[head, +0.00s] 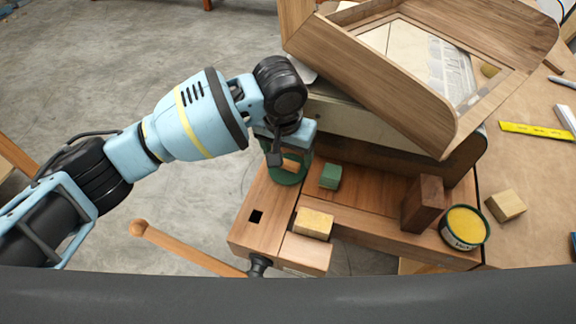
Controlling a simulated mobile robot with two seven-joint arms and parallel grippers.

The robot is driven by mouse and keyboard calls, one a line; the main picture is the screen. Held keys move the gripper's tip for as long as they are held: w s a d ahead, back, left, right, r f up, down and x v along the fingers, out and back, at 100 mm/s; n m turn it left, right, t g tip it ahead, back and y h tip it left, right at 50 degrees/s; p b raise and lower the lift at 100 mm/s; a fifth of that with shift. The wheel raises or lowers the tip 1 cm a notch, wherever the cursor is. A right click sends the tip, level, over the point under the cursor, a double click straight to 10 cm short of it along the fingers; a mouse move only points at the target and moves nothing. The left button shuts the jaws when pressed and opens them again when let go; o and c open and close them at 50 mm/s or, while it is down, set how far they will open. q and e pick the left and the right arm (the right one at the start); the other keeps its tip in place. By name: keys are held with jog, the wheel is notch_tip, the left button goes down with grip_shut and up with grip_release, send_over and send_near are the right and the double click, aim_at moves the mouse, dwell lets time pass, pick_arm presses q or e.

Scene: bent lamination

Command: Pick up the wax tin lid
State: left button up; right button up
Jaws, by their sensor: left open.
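The wax tin lid (287,179) appears to be the dark green round piece on the left part of the wooden bench, partly hidden under my left gripper. My left gripper (290,160) points down over it with its fingers open. I cannot tell whether the fingers touch it. The open wax tin (465,226), green-sided and full of yellow wax, stands at the bench's right end. My right gripper is not in view.
A green block (330,176), a yellow-topped block (313,223) and an upright dark wooden block (424,203) stand nearby on the bench (262,215). A large wooden frame with a glossy panel (400,90) rises behind. A pale block (506,206) lies at right.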

aim_at(287, 164)
pick_arm(q)
jog(key=shift+w+f, duration=0.15)
jog(key=shift+f, duration=1.3)
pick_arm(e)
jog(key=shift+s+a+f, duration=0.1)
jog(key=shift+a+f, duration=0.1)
pick_arm(q)
jog(key=shift+c, duration=0.3)
jog(key=shift+r, duration=0.1)
jog(key=c, duration=1)
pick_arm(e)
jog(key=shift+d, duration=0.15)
pick_arm(q)
jog(key=shift+r, duration=0.1)
